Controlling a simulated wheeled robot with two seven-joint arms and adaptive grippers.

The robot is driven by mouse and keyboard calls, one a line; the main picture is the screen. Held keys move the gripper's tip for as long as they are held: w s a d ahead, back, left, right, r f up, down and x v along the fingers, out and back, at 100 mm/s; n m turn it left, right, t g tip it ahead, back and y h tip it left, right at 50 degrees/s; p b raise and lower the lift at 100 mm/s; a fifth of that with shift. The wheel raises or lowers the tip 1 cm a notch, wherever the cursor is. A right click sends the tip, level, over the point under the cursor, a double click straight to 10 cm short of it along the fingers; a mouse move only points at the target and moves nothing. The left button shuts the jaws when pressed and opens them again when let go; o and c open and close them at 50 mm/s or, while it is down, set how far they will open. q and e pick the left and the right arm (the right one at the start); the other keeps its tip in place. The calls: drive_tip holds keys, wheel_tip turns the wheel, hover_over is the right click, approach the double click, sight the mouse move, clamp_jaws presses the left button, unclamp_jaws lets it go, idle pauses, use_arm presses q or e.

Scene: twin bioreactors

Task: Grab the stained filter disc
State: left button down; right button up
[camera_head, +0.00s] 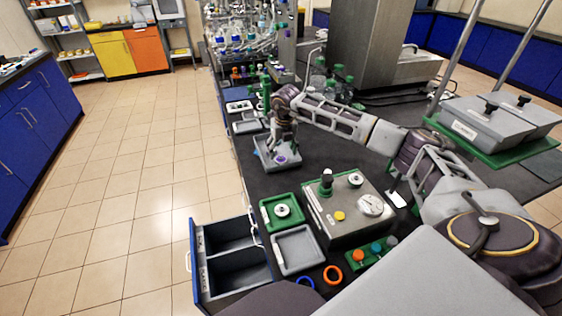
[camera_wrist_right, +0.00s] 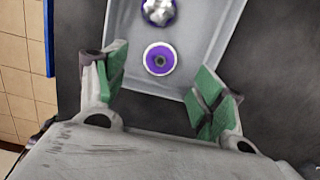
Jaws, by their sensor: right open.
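A round disc with a white rim, a purple ring and a dark centre (camera_wrist_right: 160,59) lies in a grey tray (camera_wrist_right: 205,30) in the right wrist view; it looks like the stained filter disc. In the head view it is a small purple spot (camera_head: 281,159) in the tray (camera_head: 267,163) on the dark bench. My right gripper (camera_wrist_right: 160,88) is open and empty above the tray's near edge, its green-padded fingers on either side, short of the disc. In the head view the right gripper (camera_head: 284,146) hangs over the tray. My left gripper does not show.
A shiny silver round piece (camera_wrist_right: 159,10) lies in the tray beyond the disc. A green stand (camera_head: 265,92) rises behind the gripper. A green tray with a white disc (camera_head: 283,211), a metal box with a gauge (camera_head: 348,208) and an open drawer (camera_head: 232,262) are nearer.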

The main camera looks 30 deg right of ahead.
sight(281, 158)
drive_tip(key=shift+w+f, duration=0.1)
drive_tip(key=shift+f, duration=0.35)
drive_tip(key=shift+w+f, duration=0.2)
drive_tip(key=shift+f, duration=0.8)
drive_tip(key=shift+w+f, duration=0.1)
drive_tip(key=shift+f, duration=0.25)
drive_tip(key=shift+d+f, duration=0.1)
drive_tip(key=shift+f, duration=0.3)
drive_tip(key=c, duration=0.9)
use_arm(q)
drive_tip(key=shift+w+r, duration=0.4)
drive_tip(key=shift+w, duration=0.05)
